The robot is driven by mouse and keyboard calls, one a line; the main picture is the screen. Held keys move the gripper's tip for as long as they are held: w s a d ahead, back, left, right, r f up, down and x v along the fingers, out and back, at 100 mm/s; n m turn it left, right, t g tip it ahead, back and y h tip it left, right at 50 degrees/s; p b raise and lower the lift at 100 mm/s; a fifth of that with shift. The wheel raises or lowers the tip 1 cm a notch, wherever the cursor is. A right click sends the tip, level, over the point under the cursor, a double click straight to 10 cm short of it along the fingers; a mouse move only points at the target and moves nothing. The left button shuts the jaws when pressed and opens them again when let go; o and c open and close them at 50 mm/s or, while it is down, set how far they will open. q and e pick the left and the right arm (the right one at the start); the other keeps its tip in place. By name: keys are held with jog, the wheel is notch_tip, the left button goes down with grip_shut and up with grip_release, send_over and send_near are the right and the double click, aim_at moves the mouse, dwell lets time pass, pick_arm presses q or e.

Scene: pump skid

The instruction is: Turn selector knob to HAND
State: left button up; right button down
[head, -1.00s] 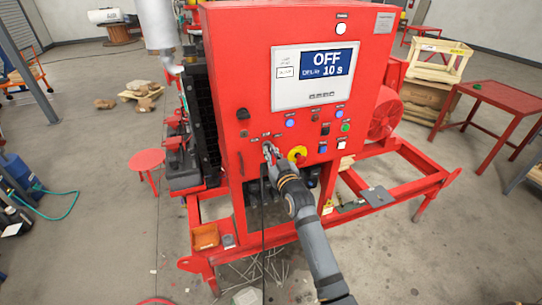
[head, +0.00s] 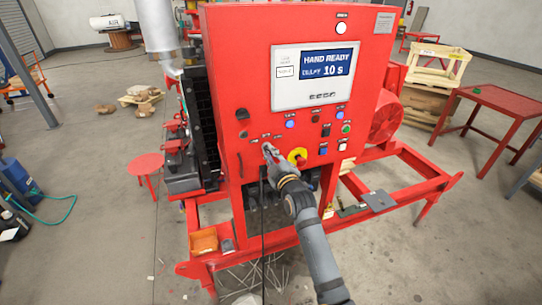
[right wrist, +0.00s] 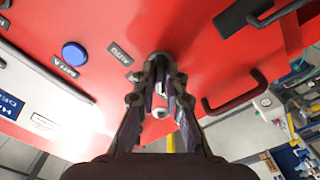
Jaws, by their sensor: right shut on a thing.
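The selector knob (right wrist: 160,58) is on the red control panel, mostly hidden by my gripper. My right gripper (right wrist: 160,84) is shut on it, with a finger on each side. In the head view my right gripper (head: 268,152) meets the lower left of the panel. The display (head: 326,64) reads HAND READY, with DELAY 10 s below it. A small AUTO label (right wrist: 120,55) shows beside the knob in the right wrist view. My left gripper is out of view.
A yellow-ringed button (head: 298,157) is just right of my right gripper. A blue button (right wrist: 74,54) is near the knob. Black cables hang below the panel. The red skid frame (head: 400,203) extends to the right, and a red table (head: 500,98) stands farther right.

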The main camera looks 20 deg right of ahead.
jog(key=shift+n, duration=0.3)
dwell(0.4)
jog(key=c, duration=1.4)
grip_release()
jog(key=s, duration=1.2)
jog(key=shift+d, duration=0.15)
